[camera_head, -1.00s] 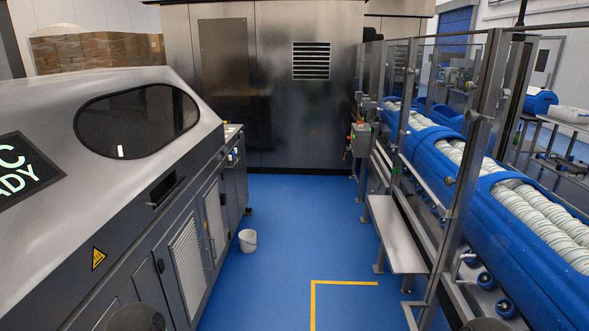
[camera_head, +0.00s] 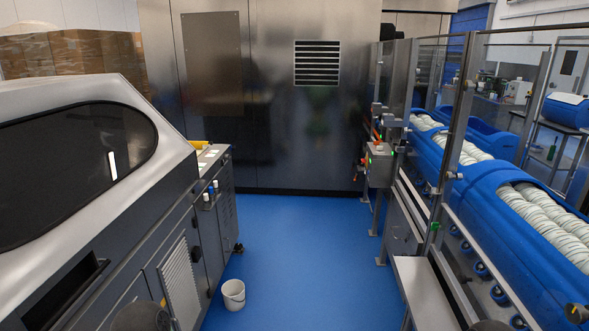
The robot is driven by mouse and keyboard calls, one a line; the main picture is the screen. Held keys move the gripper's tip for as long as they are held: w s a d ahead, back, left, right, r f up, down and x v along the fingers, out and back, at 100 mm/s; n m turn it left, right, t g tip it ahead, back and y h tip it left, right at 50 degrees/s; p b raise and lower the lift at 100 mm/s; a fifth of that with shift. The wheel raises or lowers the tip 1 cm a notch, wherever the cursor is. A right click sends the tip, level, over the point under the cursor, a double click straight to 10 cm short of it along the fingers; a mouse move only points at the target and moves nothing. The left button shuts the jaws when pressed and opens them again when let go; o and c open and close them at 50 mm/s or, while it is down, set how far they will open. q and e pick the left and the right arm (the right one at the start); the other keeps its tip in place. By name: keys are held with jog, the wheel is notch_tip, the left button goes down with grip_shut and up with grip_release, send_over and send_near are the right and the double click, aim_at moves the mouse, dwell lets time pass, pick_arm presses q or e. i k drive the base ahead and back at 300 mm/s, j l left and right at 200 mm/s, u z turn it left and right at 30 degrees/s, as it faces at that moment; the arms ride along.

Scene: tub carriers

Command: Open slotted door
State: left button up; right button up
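A grey cabinet door with a pale slotted panel (camera_head: 181,284) is low on the side of the left machine, near the bottom of the view. It looks shut. A dark slotted vent (camera_head: 317,63) is high on the steel wall at the back. Neither of my grippers is in view. Only dark rounded parts, probably of my arms, show at the bottom edge.
A white bucket (camera_head: 233,294) stands on the blue floor (camera_head: 300,240) beside the left cabinets. A metal bench (camera_head: 425,293) and a blue conveyor (camera_head: 445,160) behind clear panels line the right.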

aim_at(226, 207)
jog(key=i+u, duration=0.2)
jog(key=i, duration=0.3)
jog(key=i+l+u, duration=0.15)
jog(key=i, duration=0.35)
jog(key=i+l+u, duration=0.2)
jog(key=i, duration=0.3)
jog(key=i+l+u, duration=0.15)
jog(key=i+l, duration=0.15)
jog(key=i, duration=0.15)
jog(key=i+l+u, duration=0.2)
jog(key=u, duration=0.15)
jog(key=i+l+u, duration=0.25)
jog(key=u, duration=0.15)
jog(key=i+l+u, duration=0.35)
jog(key=l+u, duration=0.4)
jog(key=i+l+u, duration=0.15)
jog(key=l+u, duration=0.55)
jog(key=l, duration=0.2)
jog(key=l+u, duration=0.25)
jog(key=l, duration=0.4)
jog(key=k+l+u, duration=0.1)
jog(key=l+u, duration=0.2)
jog(key=l, duration=0.4)
